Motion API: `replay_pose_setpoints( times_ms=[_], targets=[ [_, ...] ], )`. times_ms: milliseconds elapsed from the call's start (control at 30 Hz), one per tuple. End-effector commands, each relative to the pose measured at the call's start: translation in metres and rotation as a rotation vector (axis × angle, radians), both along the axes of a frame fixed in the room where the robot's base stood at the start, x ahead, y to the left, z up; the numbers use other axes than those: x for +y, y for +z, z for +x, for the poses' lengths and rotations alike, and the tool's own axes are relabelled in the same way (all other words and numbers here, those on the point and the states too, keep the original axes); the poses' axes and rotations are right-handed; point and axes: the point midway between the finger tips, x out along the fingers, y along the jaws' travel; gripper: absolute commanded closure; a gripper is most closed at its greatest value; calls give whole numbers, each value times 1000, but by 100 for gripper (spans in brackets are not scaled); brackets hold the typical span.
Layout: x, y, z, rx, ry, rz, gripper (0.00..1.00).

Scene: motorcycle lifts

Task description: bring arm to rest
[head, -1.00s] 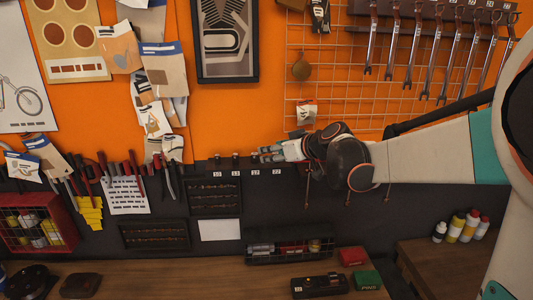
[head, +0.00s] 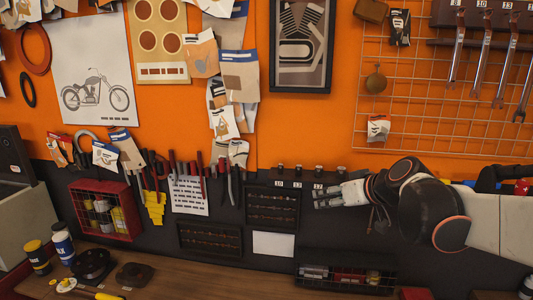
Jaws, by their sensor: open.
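My gripper (head: 342,194) is at the right of the head view, at the end of my arm, which reaches in from the right edge. Its fingers point left and look open, with nothing visible between them. It appears in front of the dark lower wall panel, just right of a small rack of numbered sockets (head: 299,171). Whether it touches the wall cannot be told.
A wire basket (head: 345,285) is below my gripper, above the wooden bench (head: 190,279). Wrenches (head: 482,45) hang from the wire grid at upper right. A red crate (head: 105,211) and pliers (head: 190,170) are on the left. The bench middle looks clear.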

Motion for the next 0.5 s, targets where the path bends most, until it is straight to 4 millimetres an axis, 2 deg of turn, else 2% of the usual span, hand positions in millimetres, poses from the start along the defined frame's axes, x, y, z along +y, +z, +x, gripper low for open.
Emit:
replay_pose_setpoints(
  times_ms=[33,167,500],
  targets=[
    [11,-28,-18,31,-1,-1,50],
    [26,-70,-59,110,-29,-8,50],
    [16,-194,-171,253,-167,-76,50]
  ],
)
